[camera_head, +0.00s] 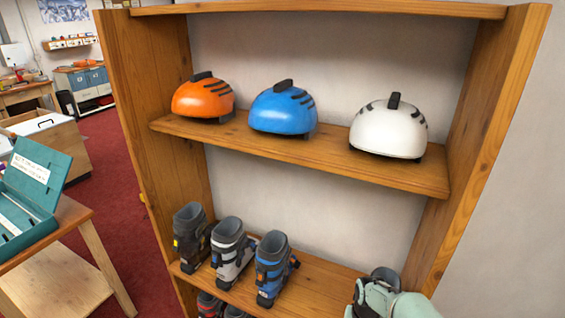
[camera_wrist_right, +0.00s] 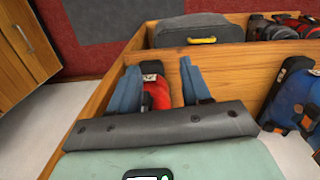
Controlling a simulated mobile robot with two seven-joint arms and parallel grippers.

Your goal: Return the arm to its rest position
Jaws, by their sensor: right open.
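My right gripper shows in the wrist view (camera_wrist_right: 160,82), its two blue fingers apart. A red and black item (camera_wrist_right: 156,93) shows between and beyond the fingers; I cannot tell its exact distance, and nothing appears gripped. In the head view, my pale green right arm (camera_head: 395,300) is at the bottom right, in front of the lower shelf; its fingers cannot be made out there. My left arm and gripper are not in view.
A wooden shelf unit (camera_head: 145,140) carries an orange helmet (camera_head: 203,98), a blue helmet (camera_head: 283,110) and a white helmet (camera_head: 388,131). Several ski boots (camera_head: 272,268) stand below. A teal box (camera_head: 30,195) sits at left.

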